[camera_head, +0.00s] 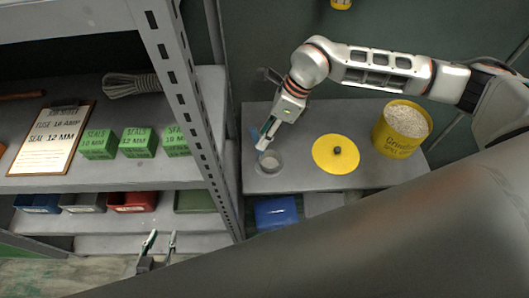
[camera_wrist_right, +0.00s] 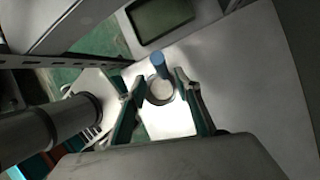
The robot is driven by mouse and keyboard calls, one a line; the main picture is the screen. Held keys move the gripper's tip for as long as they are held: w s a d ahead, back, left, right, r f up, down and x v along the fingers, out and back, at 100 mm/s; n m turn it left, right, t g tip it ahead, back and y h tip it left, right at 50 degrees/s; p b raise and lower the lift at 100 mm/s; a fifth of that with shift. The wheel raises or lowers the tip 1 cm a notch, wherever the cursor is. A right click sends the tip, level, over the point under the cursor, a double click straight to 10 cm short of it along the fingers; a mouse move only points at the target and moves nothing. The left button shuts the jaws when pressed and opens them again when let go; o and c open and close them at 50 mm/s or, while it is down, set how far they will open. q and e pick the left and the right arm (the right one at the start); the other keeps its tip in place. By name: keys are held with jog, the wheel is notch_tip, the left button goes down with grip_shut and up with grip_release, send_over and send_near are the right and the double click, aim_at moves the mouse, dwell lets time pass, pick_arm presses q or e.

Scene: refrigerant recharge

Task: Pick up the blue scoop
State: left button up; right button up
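The blue scoop is on the grey bench top (camera_head: 300,115), left of the yellow lid. Its round pale bowl (camera_head: 268,163) and part of its blue handle (camera_head: 254,132) show in the head view. In the right wrist view the bowl (camera_wrist_right: 160,92) lies between the fingertips and the blue handle (camera_wrist_right: 158,64) points away. My right gripper (camera_head: 266,133) is just above and beside the scoop, fingers apart; contact cannot be told. It also shows open in the right wrist view (camera_wrist_right: 158,88). My left gripper (camera_head: 159,243) is open and empty, low by the shelf rack.
A yellow tub (camera_head: 403,128) of white granules and a flat yellow lid (camera_head: 335,154) are on the bench. A blue bin (camera_head: 276,213) is below. The left rack (camera_head: 190,90) holds green boxes (camera_head: 137,143), a clipboard (camera_head: 52,138) and rope (camera_head: 132,86).

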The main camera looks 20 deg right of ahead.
aim_at(258, 138)
jog(key=x, duration=0.5)
jog(key=shift+w, duration=0.2)
grip_shut()
jog(key=shift+r, duration=0.15)
notch_tip(258, 138, up, 20)
dwell(0.4)
jog(key=c, duration=0.8)
grip_release()
grip_shut()
